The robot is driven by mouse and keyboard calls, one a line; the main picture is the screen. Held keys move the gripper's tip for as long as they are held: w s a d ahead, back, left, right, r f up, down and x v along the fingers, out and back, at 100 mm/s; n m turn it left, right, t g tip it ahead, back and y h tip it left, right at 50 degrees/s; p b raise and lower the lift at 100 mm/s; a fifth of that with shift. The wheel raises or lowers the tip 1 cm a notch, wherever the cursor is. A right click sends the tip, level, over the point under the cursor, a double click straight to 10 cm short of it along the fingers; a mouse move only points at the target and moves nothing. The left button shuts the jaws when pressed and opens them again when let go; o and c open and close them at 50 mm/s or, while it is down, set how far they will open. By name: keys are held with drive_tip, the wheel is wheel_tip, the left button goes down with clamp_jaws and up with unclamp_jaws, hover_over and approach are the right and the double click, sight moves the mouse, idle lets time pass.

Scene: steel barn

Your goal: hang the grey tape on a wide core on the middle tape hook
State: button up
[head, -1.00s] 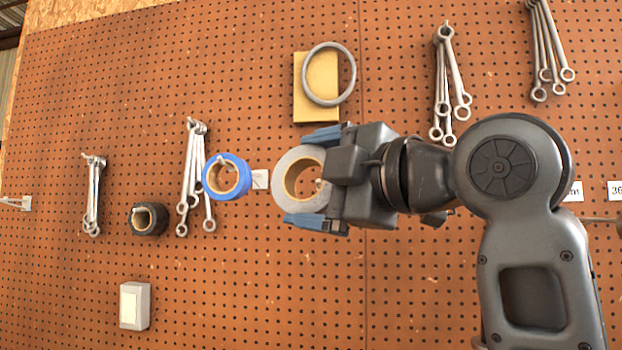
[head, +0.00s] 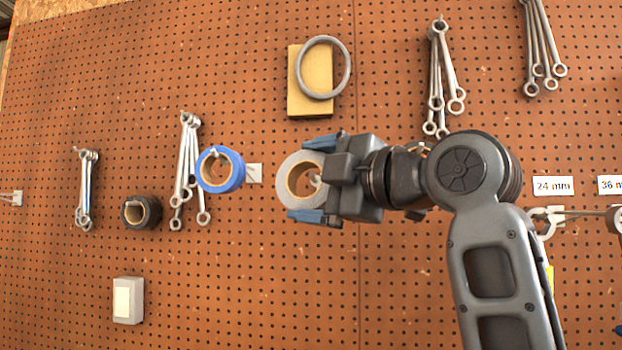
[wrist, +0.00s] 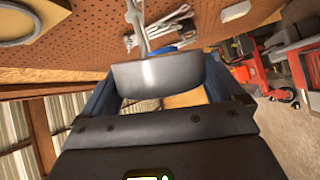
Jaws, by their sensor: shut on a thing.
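The grey tape (head: 284,187) is a roll with a wide tan core, held face-on to the head camera in front of the pegboard. My gripper (head: 302,178) is shut on it, with one blue finger above and one below the roll. In the wrist view the tape (wrist: 158,75) sits between the fingers, its grey rim toward the camera. A small pale tip (head: 315,180) shows in the core opening; I cannot tell whether it is a hook. At the right, a pale hook-like rod (head: 580,212) juts out below a "24 mm" label (head: 552,186); I cannot tell which hook is the middle one.
A blue tape roll (head: 236,172) and a black roll (head: 131,214) hang to the left, with spanners (head: 184,165) behind. A grey ring (head: 347,68) hangs over a yellow block (head: 308,104) above. More spanners (head: 436,85) hang upper right. A "36 mm" label (head: 612,185) is at the right edge.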

drive_tip(key=shift+w+d+f, duration=0.1)
drive_tip(key=shift+w+d, duration=0.05)
drive_tip(key=shift+w, duration=0.55)
drive_tip(key=shift+w+d+f, duration=0.1)
drive_tip(key=shift+w, duration=0.55)
drive_tip(key=shift+w+d+f+b, duration=0.1)
drive_tip(key=shift+w+f+b, duration=0.25)
drive_tip(key=shift+w, duration=0.15)
drive_tip(key=o, duration=0.7)
drive_tip(key=shift+s, duration=0.1)
